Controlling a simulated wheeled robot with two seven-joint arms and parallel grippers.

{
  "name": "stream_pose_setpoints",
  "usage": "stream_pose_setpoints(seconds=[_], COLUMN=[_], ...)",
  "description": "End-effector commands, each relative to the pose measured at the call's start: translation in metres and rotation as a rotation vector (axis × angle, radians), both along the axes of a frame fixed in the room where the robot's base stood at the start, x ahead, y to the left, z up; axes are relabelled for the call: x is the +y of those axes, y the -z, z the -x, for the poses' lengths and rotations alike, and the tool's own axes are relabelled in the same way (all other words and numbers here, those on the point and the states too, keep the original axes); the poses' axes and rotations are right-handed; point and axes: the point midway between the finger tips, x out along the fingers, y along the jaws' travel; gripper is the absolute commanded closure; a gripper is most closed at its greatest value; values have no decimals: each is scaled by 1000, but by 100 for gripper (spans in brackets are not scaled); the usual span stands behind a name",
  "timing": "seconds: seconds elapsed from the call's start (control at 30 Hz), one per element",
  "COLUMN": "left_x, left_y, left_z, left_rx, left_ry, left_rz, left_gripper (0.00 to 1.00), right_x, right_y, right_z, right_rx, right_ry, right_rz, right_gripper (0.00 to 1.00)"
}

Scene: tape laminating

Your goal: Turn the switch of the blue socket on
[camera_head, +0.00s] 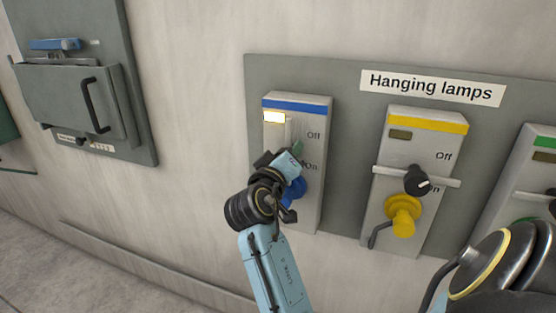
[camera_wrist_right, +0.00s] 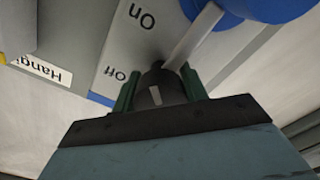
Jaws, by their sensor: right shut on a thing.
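The blue socket (camera_head: 308,200) is a grey box with a blue top stripe on the wall panel. Its indicator window (camera_head: 273,117) is lit. My right gripper (camera_head: 294,150) is at the front of this box and hides the switch in the head view. In the right wrist view, its green fingertips (camera_wrist_right: 157,92) are shut on the dark switch knob (camera_wrist_right: 155,85), which has a white mark. A pale bar (camera_wrist_right: 195,38) runs from the knob toward the blue plug (camera_wrist_right: 225,8). In the head view the bar (camera_head: 289,130) stands roughly upright. My left gripper is not in view.
A yellow socket (camera_head: 385,150) to the right has a dark indicator, a horizontal bar and a yellow plug (camera_head: 403,215). A green-striped socket (camera_head: 530,165) is at the right edge. A "Hanging lamps" label (camera_head: 432,86) is above. A grey box with a handle (camera_head: 97,105) hangs at left.

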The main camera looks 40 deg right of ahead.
Motion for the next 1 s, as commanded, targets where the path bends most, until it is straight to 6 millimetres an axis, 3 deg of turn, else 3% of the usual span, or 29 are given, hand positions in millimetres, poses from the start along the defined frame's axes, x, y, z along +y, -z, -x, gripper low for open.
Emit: stream_pose_setpoints(seconds=[0.13,0.5,0.53,0.6,0.7,1.0], left_x=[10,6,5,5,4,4], left_y=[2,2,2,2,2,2], left_z=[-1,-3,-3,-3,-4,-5], left_rx=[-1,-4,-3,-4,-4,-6], left_ry=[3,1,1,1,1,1], left_rz=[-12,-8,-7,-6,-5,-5], left_gripper=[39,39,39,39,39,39], right_x=[-1,-2,-2,-2,-2,0], right_y=[1,1,1,1,1,0], right_z=[2,2,2,2,2,3], right_rx=[-14,-20,-20,-19,-19,-17], right_ry=[4,4,4,4,4,4], right_rz=[-12,-14,-14,-14,-12,-10], right_gripper=[98,98,56,46,35,35])
